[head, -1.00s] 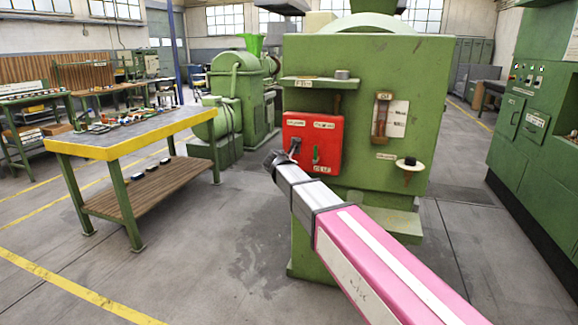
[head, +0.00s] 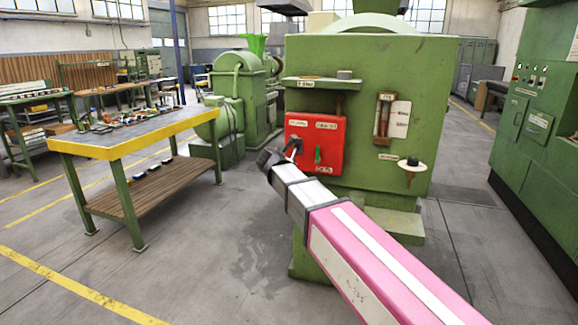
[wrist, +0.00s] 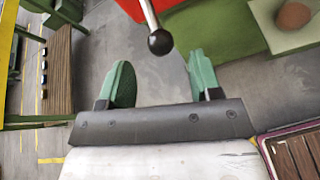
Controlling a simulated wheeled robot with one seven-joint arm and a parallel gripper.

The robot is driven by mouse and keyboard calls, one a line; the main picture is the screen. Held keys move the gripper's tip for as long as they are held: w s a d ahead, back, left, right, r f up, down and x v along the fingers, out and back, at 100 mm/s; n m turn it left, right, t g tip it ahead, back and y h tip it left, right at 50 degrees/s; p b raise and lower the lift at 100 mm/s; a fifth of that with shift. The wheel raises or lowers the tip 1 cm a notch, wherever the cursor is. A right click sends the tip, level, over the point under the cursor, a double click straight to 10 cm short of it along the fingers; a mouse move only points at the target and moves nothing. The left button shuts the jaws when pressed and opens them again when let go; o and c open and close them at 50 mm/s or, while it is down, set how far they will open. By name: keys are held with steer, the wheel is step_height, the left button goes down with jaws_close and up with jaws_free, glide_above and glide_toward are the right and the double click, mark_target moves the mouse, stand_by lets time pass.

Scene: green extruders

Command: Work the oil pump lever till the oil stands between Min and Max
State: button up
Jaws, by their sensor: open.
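The green machine (head: 350,75) carries a red panel (head: 330,130) with small labels. In the wrist view a lever (wrist: 150,14), a grey rod with a black ball knob (wrist: 160,42), comes out from the red panel (wrist: 130,8). My gripper (wrist: 162,78) is open. Its two green fingertips stand apart, with the knob between them in the picture and a little beyond; I see no contact. In the head view my gripper (head: 268,159) is at the panel's lower left. The oil sight glass (head: 384,115) is right of the panel; its level is too small to read.
A knob on a white disc (head: 411,164) sticks out at the machine's lower right. A shelf (head: 320,83) juts out above the panel. A yellow-edged workbench (head: 130,135) stands left, a green cabinet (head: 535,130) right. The floor between is clear.

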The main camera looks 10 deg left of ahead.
steer(key=shift+v, duration=1.45)
